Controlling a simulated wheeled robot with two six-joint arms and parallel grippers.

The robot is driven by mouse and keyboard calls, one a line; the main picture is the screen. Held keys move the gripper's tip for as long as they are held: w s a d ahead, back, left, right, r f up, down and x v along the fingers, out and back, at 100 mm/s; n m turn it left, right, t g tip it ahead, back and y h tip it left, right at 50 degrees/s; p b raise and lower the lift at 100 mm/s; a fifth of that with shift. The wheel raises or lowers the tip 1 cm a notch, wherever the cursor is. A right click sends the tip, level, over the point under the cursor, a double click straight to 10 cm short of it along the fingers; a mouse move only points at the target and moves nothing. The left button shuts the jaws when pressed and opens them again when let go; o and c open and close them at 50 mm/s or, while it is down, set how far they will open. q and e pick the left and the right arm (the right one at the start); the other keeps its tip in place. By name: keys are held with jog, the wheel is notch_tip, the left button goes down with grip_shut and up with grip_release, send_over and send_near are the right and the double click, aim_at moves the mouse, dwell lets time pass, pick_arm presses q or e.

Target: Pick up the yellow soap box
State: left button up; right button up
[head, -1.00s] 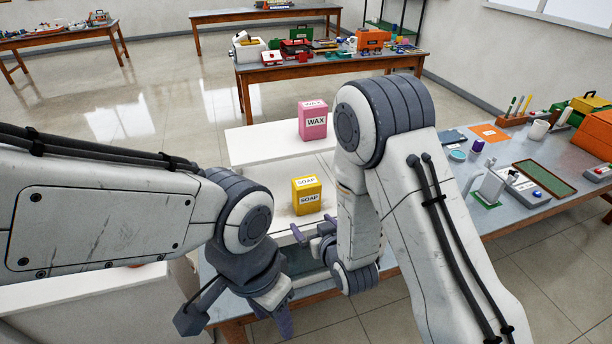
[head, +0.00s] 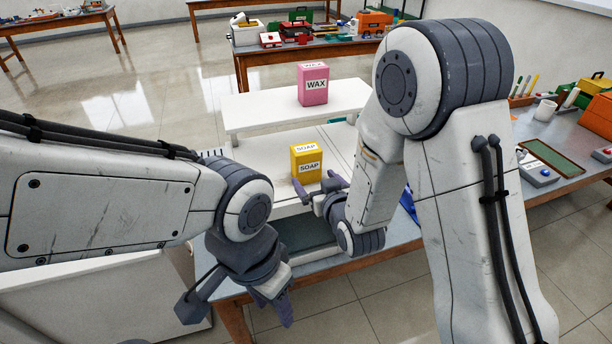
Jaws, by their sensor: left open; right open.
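The yellow soap box (head: 306,164) stands upright on the lower white step, with white SOAP labels on its top and front. My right gripper (head: 318,190) is open just in front of the box, its fingers pointing toward the box's lower part. I cannot tell whether a finger touches it. My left gripper (head: 283,312) is open and empty, lower down, pointing downward near the front of the table and apart from the box.
A pink WAX box (head: 312,85) stands on the higher white shelf (head: 260,116) behind the soap box. The white step left of the soap box is clear.

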aim_at(311, 156)
jog(key=shift+p+x, duration=0.65)
jog(key=shift+x, duration=0.9)
jog(key=x, duration=0.4)
jog(key=shift+w+r+p, duration=0.1)
jog(key=shift+w+p, duration=0.25)
jog(key=shift+w, duration=0.15)
pick_arm(q)
jog(key=shift+r, duration=0.5)
pick_arm(e)
jog(key=c, duration=1.2)
jog(key=shift+r, duration=0.1)
jog(key=shift+c, duration=0.2)
jog(key=shift+r+b, duration=0.35)
jog(key=shift+r, duration=0.4)
jog(key=r, duration=0.1)
jog(key=r+b, duration=0.1)
jog(key=r, duration=0.1)
jog(key=shift+s+d, duration=0.1)
jog(key=shift+d, duration=0.1)
pick_arm(q)
notch_tip(311, 156, down, 4)
jog(key=shift+f+b, duration=0.1)
jog(key=shift+b, duration=1.1)
pick_arm(e)
jog(key=s+d+r, duration=0.6)
jog(key=d, duration=0.3)
jog(key=shift+s+r, duration=0.25)
jog(key=shift+d, duration=0.1)
